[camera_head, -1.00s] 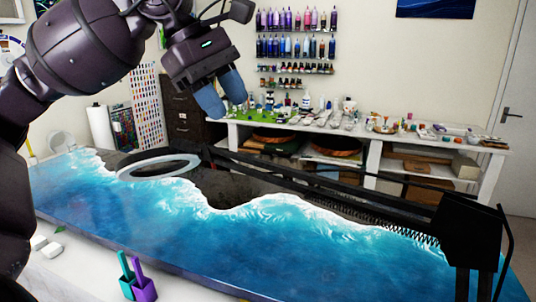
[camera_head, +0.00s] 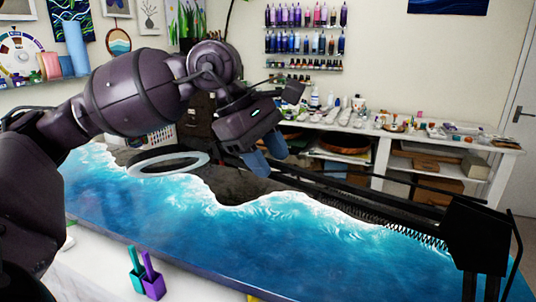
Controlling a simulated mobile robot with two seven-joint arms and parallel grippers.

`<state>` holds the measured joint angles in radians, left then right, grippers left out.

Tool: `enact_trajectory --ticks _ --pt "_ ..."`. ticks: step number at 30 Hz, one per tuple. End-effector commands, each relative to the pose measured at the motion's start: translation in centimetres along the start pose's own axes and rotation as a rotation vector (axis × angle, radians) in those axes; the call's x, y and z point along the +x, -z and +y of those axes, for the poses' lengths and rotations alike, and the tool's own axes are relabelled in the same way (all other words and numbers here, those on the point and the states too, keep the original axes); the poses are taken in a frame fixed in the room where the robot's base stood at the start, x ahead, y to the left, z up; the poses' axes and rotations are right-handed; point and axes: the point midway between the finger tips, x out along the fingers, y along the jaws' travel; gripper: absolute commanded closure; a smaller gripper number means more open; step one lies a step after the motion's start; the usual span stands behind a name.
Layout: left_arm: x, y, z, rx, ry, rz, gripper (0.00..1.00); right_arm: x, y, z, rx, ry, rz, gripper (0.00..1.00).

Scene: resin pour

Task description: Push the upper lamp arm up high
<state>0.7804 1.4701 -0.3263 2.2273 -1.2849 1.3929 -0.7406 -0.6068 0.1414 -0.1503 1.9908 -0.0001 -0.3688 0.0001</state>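The black lamp has a pale ring head (camera_head: 145,168) low over the blue-and-white resin tabletop. Its upper lamp arm (camera_head: 345,198), thin black bars with a spring, slopes gently from behind my gripper down to a black joint (camera_head: 478,235) at the right. My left gripper (camera_head: 266,157), with two blue fingers, points down at the lamp arm's far-left stretch, right of the ring. The fingers look close together; whether they touch each other or the arm is unclear. My gripper hides part of the lamp arm. My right gripper is not in view.
The resin tabletop (camera_head: 150,220) fills the foreground. A white workbench (camera_head: 380,160) with supplies stands behind, below wall shelves of bottles (camera_head: 305,42). The space above the lamp arm at right is open.

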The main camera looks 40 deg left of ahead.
Motion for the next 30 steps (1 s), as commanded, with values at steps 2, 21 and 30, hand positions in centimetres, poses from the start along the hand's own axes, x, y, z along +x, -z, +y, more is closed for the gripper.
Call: enact_trajectory --ticks 2,21,30 --pt "0.12 -0.01 -0.01 0.000 0.000 -0.001 0.60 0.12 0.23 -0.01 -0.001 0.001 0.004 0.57" --pt "0.07 -0.01 0.00 0.000 0.000 0.000 1.00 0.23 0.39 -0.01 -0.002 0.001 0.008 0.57" --pt "-0.47 0.31 0.09 0.002 0.000 0.011 1.00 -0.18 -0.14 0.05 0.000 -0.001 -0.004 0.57"
